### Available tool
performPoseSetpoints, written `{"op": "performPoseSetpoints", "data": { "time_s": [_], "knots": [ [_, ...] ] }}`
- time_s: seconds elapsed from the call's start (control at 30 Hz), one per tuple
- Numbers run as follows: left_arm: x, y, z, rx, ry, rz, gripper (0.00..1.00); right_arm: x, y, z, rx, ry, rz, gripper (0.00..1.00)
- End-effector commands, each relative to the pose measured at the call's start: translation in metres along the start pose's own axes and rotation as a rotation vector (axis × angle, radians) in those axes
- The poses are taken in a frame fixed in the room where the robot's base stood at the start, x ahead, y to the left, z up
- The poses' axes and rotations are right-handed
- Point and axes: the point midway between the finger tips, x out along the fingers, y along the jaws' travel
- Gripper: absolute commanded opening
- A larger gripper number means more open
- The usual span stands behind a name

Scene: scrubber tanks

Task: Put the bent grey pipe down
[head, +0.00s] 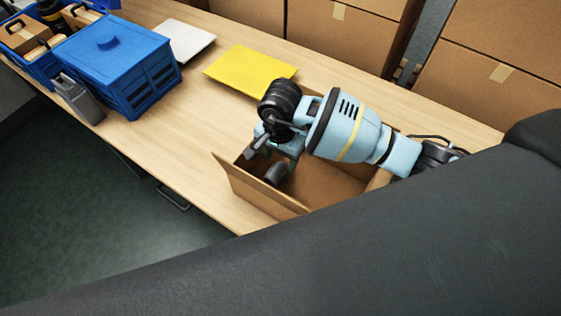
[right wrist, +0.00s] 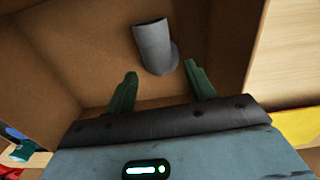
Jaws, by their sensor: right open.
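The bent grey pipe (right wrist: 155,47) is in the open cardboard box (head: 245,183), by the box's wall. It also shows in the head view (head: 278,174), partly hidden by my right arm. My right gripper (right wrist: 160,68) is open, with its two green fingers apart. The pipe's near end is between and just beyond the fingertips, and neither finger clearly grips it. In the head view the right gripper (head: 266,150) is over the box's left end. My left gripper is not in view.
A blue lidded crate (head: 130,75), a grey canister (head: 80,100), a yellow panel (head: 250,71) and a white panel (head: 185,41) are on the wooden table. Large cardboard boxes (head: 455,80) stand behind it. The tabletop left of the open box is clear.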

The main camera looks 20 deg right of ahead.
Motion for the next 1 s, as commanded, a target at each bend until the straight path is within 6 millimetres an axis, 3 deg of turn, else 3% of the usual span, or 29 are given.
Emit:
{"op": "performPoseSetpoints", "data": {
  "time_s": [0.03, 0.2, 0.4, 0.6, 1.0],
  "knots": [
    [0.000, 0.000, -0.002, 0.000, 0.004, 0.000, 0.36, -0.014, -0.002, -0.001, -0.002, 0.004, -0.007, 0.54],
    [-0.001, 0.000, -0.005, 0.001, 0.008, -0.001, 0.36, -0.048, -0.001, -0.001, -0.002, 0.003, -0.005, 0.54],
    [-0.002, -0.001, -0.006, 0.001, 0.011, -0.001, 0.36, -0.076, -0.001, 0.000, -0.001, 0.001, -0.003, 0.54],
    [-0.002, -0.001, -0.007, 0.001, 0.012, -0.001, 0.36, -0.087, 0.000, 0.000, -0.001, 0.000, -0.001, 0.54],
    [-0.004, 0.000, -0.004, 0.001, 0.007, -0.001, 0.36, -0.090, 0.000, 0.000, -0.005, 0.003, -0.002, 0.54]
  ]
}}
